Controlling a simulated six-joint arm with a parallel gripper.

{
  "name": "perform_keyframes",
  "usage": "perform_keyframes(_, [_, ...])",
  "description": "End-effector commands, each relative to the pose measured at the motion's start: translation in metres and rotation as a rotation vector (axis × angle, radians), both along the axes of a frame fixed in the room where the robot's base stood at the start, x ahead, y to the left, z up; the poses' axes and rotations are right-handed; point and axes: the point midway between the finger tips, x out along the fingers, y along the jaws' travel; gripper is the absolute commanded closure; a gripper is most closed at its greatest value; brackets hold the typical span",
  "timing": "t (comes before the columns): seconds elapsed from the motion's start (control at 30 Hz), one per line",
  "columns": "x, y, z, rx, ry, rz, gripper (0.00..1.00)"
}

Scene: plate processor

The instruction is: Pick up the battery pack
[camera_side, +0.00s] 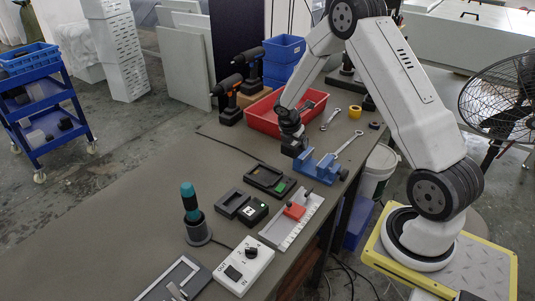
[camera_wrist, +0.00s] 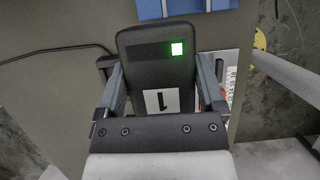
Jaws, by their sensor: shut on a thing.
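The battery pack (camera_wrist: 150,72) is a dark, rounded block with a lit green square near its top and a white label marked "1". In the wrist view it lies between the two fingers of my gripper (camera_wrist: 160,88), which is shut on it. In the side view my gripper (camera_side: 291,133) hangs over the bench near the blue vise. The held pack is small and dark there and hard to tell from the gripper. A black charger dock (camera_side: 268,180) with a green light sits below and to the left, its cable running back. The wrist view hides most of what is beneath the pack.
The blue vise (camera_side: 316,168) stands close by. Near it are a red tray (camera_side: 266,118), wrenches (camera_side: 348,145) and drills (camera_side: 229,100). The bench's left is clear.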

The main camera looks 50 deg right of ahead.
Motion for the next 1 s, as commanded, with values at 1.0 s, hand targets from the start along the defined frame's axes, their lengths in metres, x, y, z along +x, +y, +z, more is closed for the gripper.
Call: perform_keyframes(1.0, [0.011,-0.002,-0.002,-0.001,-0.002,-0.196,1.0])
